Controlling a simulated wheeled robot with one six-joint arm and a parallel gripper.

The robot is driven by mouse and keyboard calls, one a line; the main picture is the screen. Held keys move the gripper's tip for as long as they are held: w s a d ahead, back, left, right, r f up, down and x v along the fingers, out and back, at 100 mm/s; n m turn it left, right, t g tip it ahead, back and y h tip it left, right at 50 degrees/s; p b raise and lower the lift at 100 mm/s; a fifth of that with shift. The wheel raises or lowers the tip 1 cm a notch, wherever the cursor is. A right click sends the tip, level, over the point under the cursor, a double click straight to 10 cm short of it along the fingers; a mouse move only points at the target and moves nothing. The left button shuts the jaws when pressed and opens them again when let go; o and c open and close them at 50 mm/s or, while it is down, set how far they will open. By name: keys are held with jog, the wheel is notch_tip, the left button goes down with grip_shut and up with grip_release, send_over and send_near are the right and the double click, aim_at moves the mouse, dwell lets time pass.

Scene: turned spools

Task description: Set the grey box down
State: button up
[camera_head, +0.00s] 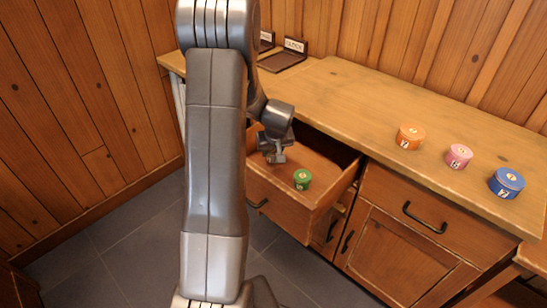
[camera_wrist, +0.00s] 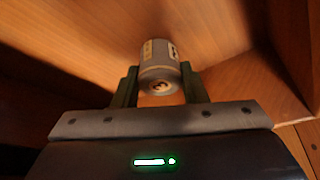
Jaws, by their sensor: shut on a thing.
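The grey box (camera_wrist: 159,66) is a small round tin with pale labels. In the wrist view it sits between the two dark fingers of my gripper (camera_wrist: 158,84), which is shut on it. In the head view my gripper (camera_head: 272,150) is over the open drawer (camera_head: 283,211), toward its left and back part. The box is hard to tell from the grey gripper there. Wooden drawer surfaces surround it in the wrist view; I cannot tell whether it touches the drawer floor.
A green round box (camera_head: 302,179) stands in the drawer, right of my gripper. Orange (camera_head: 409,137), pink (camera_head: 458,156) and blue (camera_head: 506,183) round boxes stand on the wooden counter (camera_head: 345,100). A dark labelled holder (camera_head: 284,58) is at the counter's back left.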

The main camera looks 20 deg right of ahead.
jog(key=shift+f, duration=1.3)
jog(key=shift+f+b, duration=0.2)
jog(key=shift+b, duration=0.1)
jog(key=o, duration=0.9)
jog(key=shift+o, duration=0.2)
jog(key=shift+r, duration=0.1)
jog(key=shift+r+p, duration=0.2)
jog(key=shift+p, duration=0.15)
jog(key=p+v, duration=0.1)
jog(key=v, duration=1)
jog(key=shift+r, duration=0.4)
jog(key=shift+s+a, duration=0.1)
